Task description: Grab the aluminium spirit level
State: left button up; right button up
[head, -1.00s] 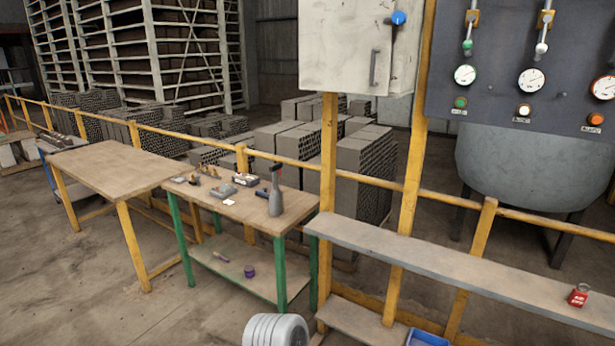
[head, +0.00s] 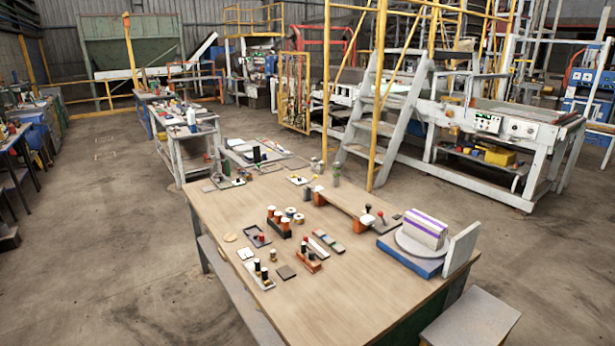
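I cannot pick out an aluminium spirit level for certain in the head view. A narrow bar with coloured parts (head: 328,241) lies flat near the middle of a large wooden table (head: 215,215), but it is too small to identify. Neither of my grippers is in view.
The table also holds several dark cylinders in small holders (head: 279,221), a raised plank (head: 343,202) and a blue turntable base (head: 409,258) at its right end. A grey stool (head: 470,318) stands at front right.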

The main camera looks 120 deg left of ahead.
aim_at(336, 168)
jog(key=u, duration=2.1)
jog(key=i, duration=5.2)
jog(key=u, duration=2.95)
jog(key=i, duration=3.7)
